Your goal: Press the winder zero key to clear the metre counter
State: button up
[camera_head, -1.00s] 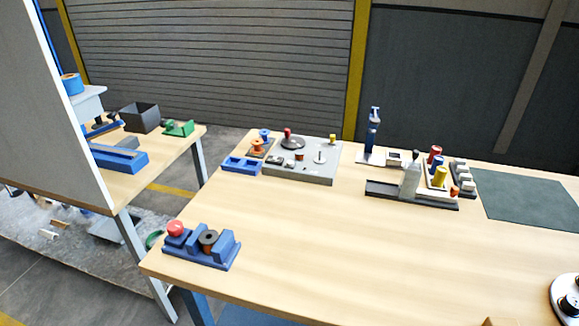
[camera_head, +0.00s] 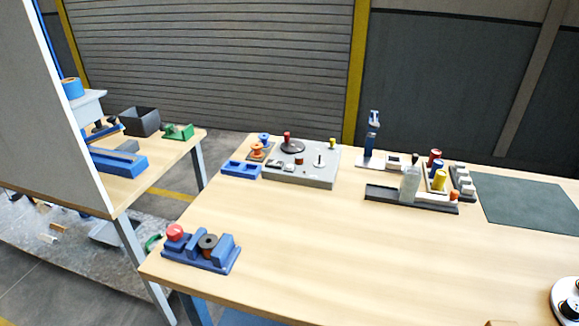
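The winder (camera_head: 312,178) appears to be the grey box near the back of the wooden table, left of centre. On its top are a dark disc with a red-knobbed crank (camera_head: 288,140), a pale upright post (camera_head: 320,159) and a yellow knob (camera_head: 332,143). Several small keys or blocks (camera_head: 275,163) sit along its front left top. They are too small to tell which is the zero key, and no counter reading is legible. My gripper is not in view, and nothing is seen touching the winder.
A blue tray (camera_head: 241,169) and orange and blue spools (camera_head: 257,150) stand left of the winder. A blue stand (camera_head: 200,252) is at the front left. The table's middle front is clear.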

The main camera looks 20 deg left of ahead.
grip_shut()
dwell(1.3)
